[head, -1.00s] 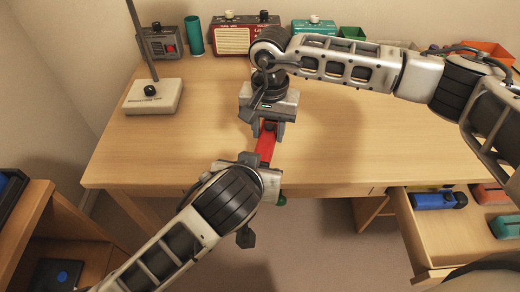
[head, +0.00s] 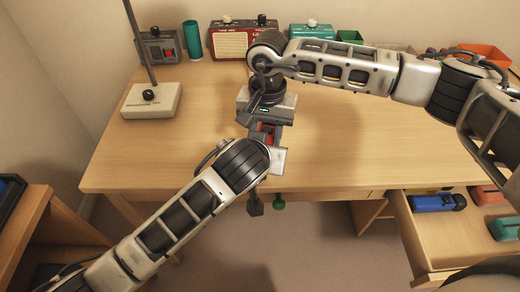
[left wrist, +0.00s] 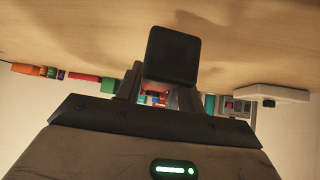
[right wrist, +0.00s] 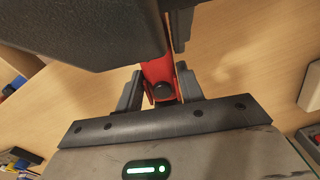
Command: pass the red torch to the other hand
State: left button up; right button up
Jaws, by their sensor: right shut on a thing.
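The red torch (head: 266,128) is held above the desk near its front edge, mostly hidden by both hands. My right gripper (head: 267,126) is shut on it from the far side. In the right wrist view the red torch (right wrist: 157,72) sits between the fingers, with a black round part near the palm. My left gripper (head: 269,146) is close on the near side of the torch. In the left wrist view its fingers (left wrist: 160,97) stand apart, with distant things showing between them. A dark square block (left wrist: 172,55) lies in front of them; I cannot tell what it is.
An open drawer (head: 446,236) at right holds a blue thing (head: 436,203). The desk's middle (head: 350,140) is clear.

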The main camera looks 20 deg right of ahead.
jog(key=o, duration=1.2)
jog(key=shift+d, duration=0.15)
jog(key=shift+c, duration=0.2)
